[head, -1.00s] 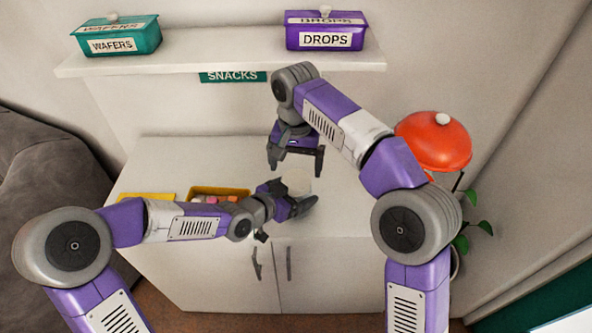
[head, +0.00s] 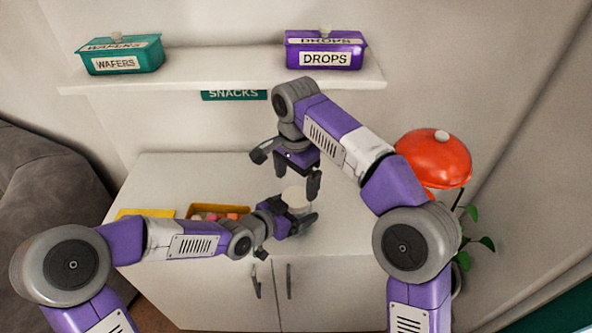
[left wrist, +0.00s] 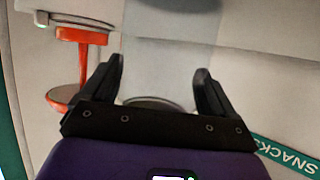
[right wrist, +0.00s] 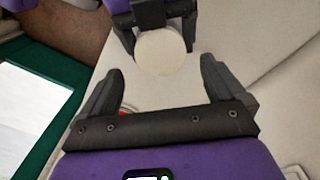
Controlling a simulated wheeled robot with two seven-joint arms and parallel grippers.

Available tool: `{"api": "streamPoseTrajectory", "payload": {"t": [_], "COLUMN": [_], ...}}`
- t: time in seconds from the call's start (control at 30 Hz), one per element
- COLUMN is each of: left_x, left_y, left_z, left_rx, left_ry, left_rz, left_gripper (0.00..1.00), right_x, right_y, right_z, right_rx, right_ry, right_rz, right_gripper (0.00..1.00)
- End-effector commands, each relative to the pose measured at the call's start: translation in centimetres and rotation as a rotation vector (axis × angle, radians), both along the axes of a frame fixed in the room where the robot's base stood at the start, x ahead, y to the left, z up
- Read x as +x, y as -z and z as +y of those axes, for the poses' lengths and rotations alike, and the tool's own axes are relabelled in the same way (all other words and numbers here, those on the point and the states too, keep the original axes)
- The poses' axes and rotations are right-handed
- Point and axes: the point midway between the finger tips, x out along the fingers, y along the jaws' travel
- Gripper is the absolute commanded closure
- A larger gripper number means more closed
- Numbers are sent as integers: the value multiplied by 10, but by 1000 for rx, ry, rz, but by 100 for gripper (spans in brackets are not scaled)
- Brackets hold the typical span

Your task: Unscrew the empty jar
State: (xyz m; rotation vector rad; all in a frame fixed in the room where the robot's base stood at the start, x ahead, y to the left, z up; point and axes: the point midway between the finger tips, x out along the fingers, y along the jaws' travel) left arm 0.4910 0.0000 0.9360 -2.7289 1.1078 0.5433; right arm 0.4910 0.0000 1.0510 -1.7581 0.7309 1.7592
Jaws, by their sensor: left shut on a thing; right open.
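The jar (head: 296,197) is pale, with a round white top, and stands over the right part of the white cabinet top. My left gripper (head: 297,213) is shut around its side. In the right wrist view, the jar's white top (right wrist: 161,54) shows as a disc between the left gripper's fingers. I cannot see the jar's contents.
A yellow tray (head: 248,209) with colored pieces and a yellow board (head: 130,213) lie left on the cabinet top (head: 190,170), partly behind my left arm. A teal WAFERS box (head: 120,60) and a purple DROPS box (head: 325,52) stand on the shelf. A red dome (head: 434,160) is at right.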

Motion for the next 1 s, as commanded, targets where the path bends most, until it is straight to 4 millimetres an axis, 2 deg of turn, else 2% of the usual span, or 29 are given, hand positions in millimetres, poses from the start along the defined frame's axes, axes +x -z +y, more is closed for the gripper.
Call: {"api": "streamPoseTrajectory", "payload": {"t": [0.1, 0.3, 0.47, 0.7, 0.77, 1.0], "left_x": [0, 0, 0, 0, 0, 0], "left_y": [0, 0, 0, 0, 0, 0], "left_z": [0, 0, 0, 0, 0, 0], "left_rx": [-1, -1, -1, -1, -1, -1], "left_ry": [0, 0, 0, 0, 0, 0], "left_rz": [-1, -1, -1, -1, -1, -1], "left_gripper": [97, 97, 97, 97, 97, 97], "right_x": [0, 0, 0, 0, 0, 0], "right_y": [19, 43, 51, 51, 51, 51], "right_z": [-1, -1, 0, 0, 0, 0], "right_rx": [-2, -1, 0, 1, 1, 0], "right_ry": [-1, -2, -2, -2, -2, -2], "right_rz": [4, 1, 0, -1, -1, 0], "right_gripper": [4, 4, 4, 4, 10, 47]}}
